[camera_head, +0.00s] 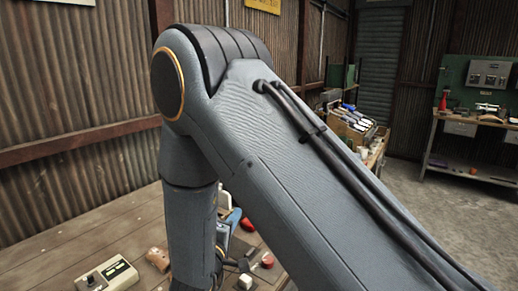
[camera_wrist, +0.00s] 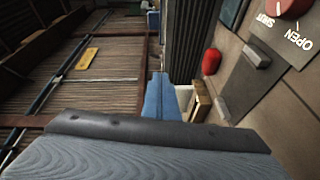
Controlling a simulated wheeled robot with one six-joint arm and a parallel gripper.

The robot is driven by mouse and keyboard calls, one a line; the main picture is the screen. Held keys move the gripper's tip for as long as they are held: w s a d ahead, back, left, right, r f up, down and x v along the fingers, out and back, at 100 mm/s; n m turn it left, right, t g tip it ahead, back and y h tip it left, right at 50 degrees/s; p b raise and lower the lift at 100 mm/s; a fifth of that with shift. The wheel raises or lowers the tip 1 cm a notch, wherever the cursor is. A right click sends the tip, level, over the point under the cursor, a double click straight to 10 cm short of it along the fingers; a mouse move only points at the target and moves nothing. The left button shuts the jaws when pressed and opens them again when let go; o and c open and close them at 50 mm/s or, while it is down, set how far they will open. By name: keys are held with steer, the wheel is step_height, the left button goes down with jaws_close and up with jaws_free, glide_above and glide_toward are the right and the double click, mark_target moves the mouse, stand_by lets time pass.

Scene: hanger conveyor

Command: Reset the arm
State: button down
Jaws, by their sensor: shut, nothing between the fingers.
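My arm fills the middle of the head view, with its elbow raised and one link hanging down over the wooden table (camera_head: 65,262). My gripper (camera_head: 238,264) shows only in part as a small dark shape low beside that link. It is shut and holds nothing that I can see. Most of it is hidden behind my arm. In the wrist view a grey-blue surface with a dark edge, probably part of my arm, fills the bottom, and the fingertips cannot be made out.
A control box (camera_head: 107,275) and a brown object (camera_head: 158,259) lie on the table. A red object (camera_head: 249,224) is close behind my arm. A panel marked OPEN and SHUT (camera_wrist: 285,35) shows in the wrist view. A workbench (camera_head: 470,137) stands far right; floor there is clear.

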steer(key=w+d+f+m+g+y+b, duration=0.1)
steer(key=d+f+m+g+y+b, duration=0.15)
steer(key=d+m+g+y, duration=0.55)
steer(key=s+d+f+m+g+h+b, duration=0.2)
steer(key=s+d+m+g, duration=0.3)
steer(key=s+d, duration=1.3)
steer(key=s+g+h, duration=0.1)
steer(key=s+g, duration=0.1)
steer(key=s, duration=0.2)
steer(key=shift+d+g, duration=0.25)
steer(key=shift+g, duration=0.05)
